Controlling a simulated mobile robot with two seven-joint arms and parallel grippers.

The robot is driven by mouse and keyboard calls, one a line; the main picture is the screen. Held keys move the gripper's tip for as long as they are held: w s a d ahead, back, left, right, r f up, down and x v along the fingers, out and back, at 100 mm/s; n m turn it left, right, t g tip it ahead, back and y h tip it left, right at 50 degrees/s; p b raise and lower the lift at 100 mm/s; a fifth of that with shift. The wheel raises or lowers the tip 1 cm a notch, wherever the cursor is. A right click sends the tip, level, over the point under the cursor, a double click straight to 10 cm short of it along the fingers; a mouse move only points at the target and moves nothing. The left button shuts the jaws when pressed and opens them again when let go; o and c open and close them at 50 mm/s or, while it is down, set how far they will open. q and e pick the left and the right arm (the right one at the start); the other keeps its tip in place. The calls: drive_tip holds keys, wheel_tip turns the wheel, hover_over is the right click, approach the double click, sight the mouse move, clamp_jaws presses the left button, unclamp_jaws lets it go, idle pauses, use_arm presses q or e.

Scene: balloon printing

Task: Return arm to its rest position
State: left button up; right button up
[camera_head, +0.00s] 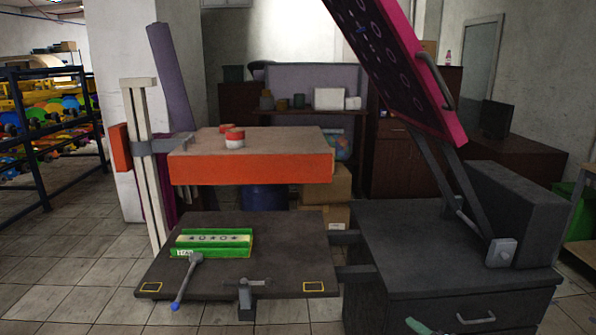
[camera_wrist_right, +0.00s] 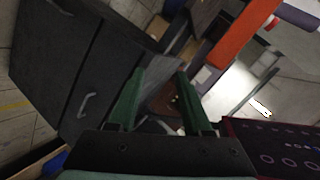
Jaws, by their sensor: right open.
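My right gripper (camera_wrist_right: 160,76) shows in the right wrist view with its two green fingers spread apart and nothing between them. In the head view only a small green tip of it (camera_head: 416,326) shows at the bottom edge, in front of the dark cabinet. The rest of that arm is out of the head view. My left gripper is in neither view.
The dark cabinet (camera_head: 445,235) with its drawer handle stands close, also in the wrist view (camera_wrist_right: 75,65). A pink-framed panel (camera_head: 400,70) is tilted up above it; its edge lies beside the right gripper in the wrist view (camera_wrist_right: 270,140). A dark plate (camera_head: 290,245) holds a green block (camera_head: 214,243).

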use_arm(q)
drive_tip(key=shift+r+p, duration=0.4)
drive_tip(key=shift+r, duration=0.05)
use_arm(e)
drive_tip(key=s+a+f+n+g, duration=0.1)
drive_tip(key=s+a+f+n, duration=0.2)
drive_tip(key=s, duration=0.7)
drive_tip(key=s+a+f+n+g, duration=0.1)
drive_tip(key=s+a+f+n, duration=0.3)
drive_tip(key=s+f, duration=0.3)
drive_tip(key=s+a+f+n+g, duration=0.1)
drive_tip(key=s+a+f+n, duration=0.2)
drive_tip(key=s, duration=1)
wheel_tip(320, 180, down, 3)
drive_tip(key=n, duration=0.3)
drive_tip(key=shift+a, duration=0.3)
drive_tip(key=shift+s+r, duration=0.1)
